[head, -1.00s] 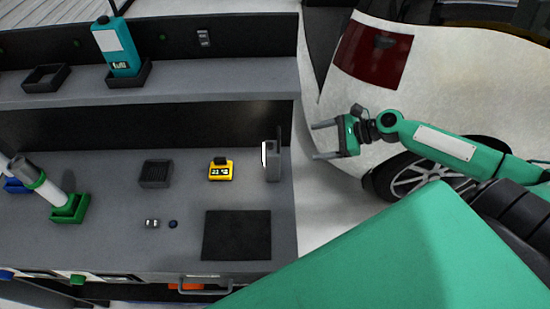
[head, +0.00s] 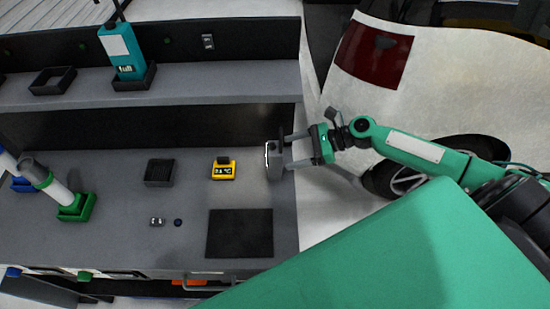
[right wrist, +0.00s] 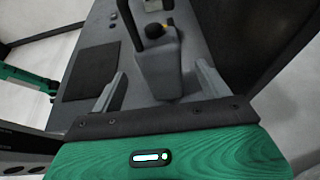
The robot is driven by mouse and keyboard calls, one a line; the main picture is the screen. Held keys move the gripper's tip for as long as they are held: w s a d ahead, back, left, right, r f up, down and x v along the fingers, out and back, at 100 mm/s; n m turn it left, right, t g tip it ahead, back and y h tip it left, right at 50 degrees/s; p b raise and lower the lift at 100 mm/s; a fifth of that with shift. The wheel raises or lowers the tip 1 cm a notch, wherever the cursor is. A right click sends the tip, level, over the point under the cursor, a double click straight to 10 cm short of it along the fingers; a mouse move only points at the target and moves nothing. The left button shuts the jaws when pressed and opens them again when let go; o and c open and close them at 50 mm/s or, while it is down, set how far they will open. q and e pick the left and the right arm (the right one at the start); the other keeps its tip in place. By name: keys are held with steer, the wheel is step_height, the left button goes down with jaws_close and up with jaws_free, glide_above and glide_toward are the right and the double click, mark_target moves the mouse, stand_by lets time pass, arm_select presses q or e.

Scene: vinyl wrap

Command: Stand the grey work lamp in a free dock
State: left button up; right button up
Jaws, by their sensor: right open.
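The grey work lamp (head: 275,163) stands upright near the right end of the bench, its lit face to the left; it also shows in the right wrist view (right wrist: 158,72). My right gripper (head: 288,152) is open and comes in from the right, its fingertips close to the lamp's right side. In the right wrist view the lamp's near part lies between the two open fingers (right wrist: 160,90); contact cannot be told. An empty black dock (head: 52,81) is on the shelf at the left. Another dark square tray (head: 159,173) sits on the bench. My left gripper is out of view.
A teal device (head: 122,50) stands in a shelf dock. A white tool stands in a green dock (head: 77,208), beside a blue dock (head: 24,185). A yellow device (head: 223,169), small parts and a dark mat (head: 240,233) lie on the bench. A white car (head: 450,80) is at right.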

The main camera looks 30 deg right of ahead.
mark_target(275, 155)
steer(key=p+x, duration=0.1)
steer(key=x, duration=0.2)
steer(key=p+x, duration=0.1)
steer(key=x, duration=0.1)
steer(key=shift+w+a+r+p, duration=0.1)
steer(key=shift+a+r+p, duration=0.05)
steer(key=shift+r+p, duration=0.2)
steer(key=shift+w+a+f, duration=0.15)
steer(key=shift+a+f, duration=0.15)
steer(key=shift+a, duration=0.05)
steer(key=c, duration=1.4)
